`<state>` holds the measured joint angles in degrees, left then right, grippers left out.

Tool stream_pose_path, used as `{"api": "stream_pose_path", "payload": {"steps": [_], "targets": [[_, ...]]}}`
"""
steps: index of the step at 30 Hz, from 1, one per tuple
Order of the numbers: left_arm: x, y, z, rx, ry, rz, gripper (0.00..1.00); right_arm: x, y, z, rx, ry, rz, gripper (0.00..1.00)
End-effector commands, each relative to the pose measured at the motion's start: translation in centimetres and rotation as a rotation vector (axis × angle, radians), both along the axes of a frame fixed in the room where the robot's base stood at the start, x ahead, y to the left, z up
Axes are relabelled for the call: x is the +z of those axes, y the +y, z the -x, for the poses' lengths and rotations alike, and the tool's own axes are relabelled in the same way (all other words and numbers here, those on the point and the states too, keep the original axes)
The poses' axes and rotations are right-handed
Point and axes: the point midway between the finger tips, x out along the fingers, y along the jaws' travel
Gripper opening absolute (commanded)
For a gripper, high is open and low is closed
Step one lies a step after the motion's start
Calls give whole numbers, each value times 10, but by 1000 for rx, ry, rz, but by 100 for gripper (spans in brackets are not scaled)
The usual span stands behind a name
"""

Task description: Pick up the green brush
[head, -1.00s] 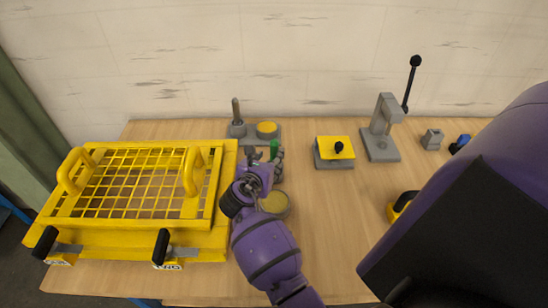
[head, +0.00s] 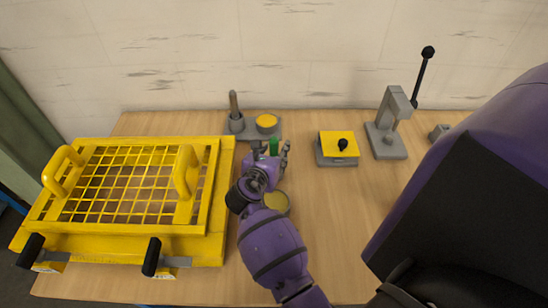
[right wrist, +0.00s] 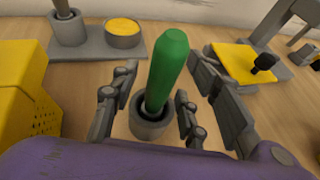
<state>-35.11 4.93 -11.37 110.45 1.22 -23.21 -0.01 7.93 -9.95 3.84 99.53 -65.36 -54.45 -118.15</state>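The green brush (head: 274,146) shows as an upright green handle near the middle of the table in the head view. In the right wrist view the brush (right wrist: 169,68) stands in a small grey cup (right wrist: 152,124), tilted a little in the picture; its lower end is hidden in the cup. My right gripper (head: 269,151) is at the brush. In the right wrist view the right gripper (right wrist: 165,80) is open, with fingers on both sides of the handle and visible gaps between. My left gripper is not in view.
A yellow mesh-topped crate (head: 215,240) fills the table's left. A grey holder (head: 250,133) with a rod and yellow-topped cup stands behind the brush. A yellow box (head: 338,144) and grey lever press (head: 386,145) stand to the right.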

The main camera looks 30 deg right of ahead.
Motion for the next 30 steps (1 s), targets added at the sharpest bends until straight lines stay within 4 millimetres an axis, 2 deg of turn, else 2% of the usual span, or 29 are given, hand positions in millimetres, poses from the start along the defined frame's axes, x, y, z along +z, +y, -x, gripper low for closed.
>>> {"api": "stream_pose_path", "payload": {"steps": [1,9,16,19,30], "targets": [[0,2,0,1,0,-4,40,0,0,0,0,0,0,33],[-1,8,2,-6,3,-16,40,0,0,0,0,0,0,0],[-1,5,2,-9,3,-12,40,0,0,0,0,0,0,0],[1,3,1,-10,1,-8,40,7,0,-1,0,-4,1,0],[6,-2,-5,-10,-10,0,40,75,0,-1,0,-6,0,0]]}}
